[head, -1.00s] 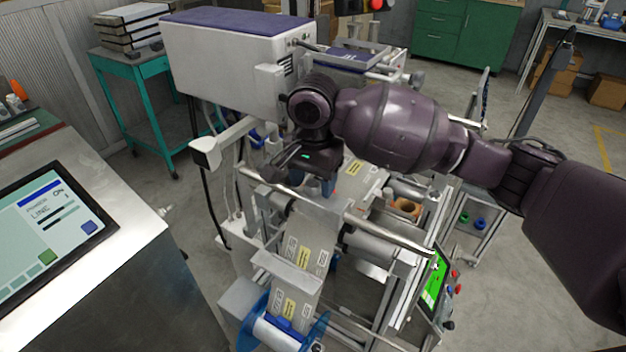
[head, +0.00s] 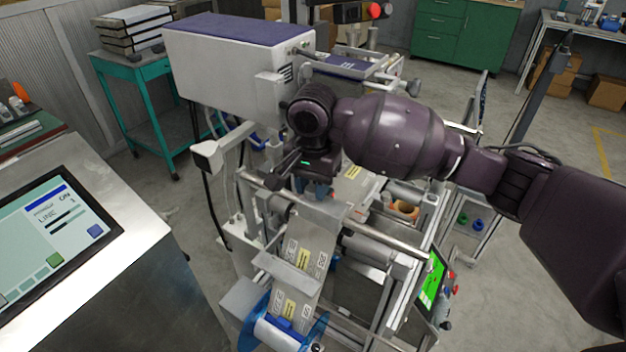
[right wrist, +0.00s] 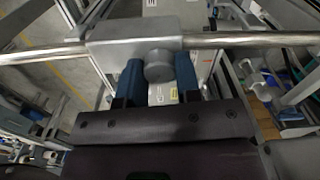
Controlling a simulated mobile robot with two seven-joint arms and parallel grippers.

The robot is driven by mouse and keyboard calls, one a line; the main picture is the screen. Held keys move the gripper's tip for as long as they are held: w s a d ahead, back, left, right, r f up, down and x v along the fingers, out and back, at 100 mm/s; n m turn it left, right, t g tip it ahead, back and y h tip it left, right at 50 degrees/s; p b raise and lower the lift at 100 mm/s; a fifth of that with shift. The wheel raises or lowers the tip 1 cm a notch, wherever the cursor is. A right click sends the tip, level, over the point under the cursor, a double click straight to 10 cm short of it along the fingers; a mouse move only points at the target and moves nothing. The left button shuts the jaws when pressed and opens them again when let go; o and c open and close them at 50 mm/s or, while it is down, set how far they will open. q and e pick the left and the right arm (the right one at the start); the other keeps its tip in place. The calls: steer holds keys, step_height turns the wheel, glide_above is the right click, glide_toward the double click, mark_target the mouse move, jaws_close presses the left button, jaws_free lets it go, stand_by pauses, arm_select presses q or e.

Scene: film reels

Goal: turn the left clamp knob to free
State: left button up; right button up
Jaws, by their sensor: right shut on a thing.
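A grey round clamp knob (right wrist: 158,66) sits on a grey clamp block (right wrist: 133,40) by the metal bar in the right wrist view. The two blue fingers of my right gripper (right wrist: 158,78) stand one on each side of the knob, shut on it. In the head view the right gripper (head: 308,185) points down over the machine's upper bar (head: 375,228), and its own body hides the knob there. Whether the knob is tight or free cannot be told. My left gripper is in neither view.
The label web (head: 307,255) runs down to a blue-flanged reel (head: 270,332) at the front. A white machine housing (head: 235,75) stands behind and left of the gripper. A touchscreen console (head: 55,232) is at the left, and a green-lit screen (head: 430,282) at the right.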

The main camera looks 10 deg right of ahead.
steer(key=p, duration=0.2)
steer(key=n+p, duration=0.1)
steer(key=p, duration=0.1)
steer(key=shift+r+n, duration=0.25)
steer(key=shift+n, duration=0.05)
steer(key=shift+p, duration=0.4)
steer(key=shift+f+n+p, duration=0.1)
steer(key=shift+n+p, duration=0.25)
steer(key=shift+n, duration=0.05)
steer(key=shift+n+p, duration=0.5)
steer(key=shift+n, duration=0.3)
steer(key=shift+f+n, duration=0.1)
steer(key=shift+n, duration=0.3)
steer(key=n, duration=0.6)
steer(key=shift+a, duration=0.1)
steer(key=n, duration=0.6)
steer(key=shift+n, duration=0.4)
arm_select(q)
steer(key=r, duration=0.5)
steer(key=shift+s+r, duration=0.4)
arm_select(e)
steer(key=n, duration=0.5)
steer(key=shift+n, duration=0.3)
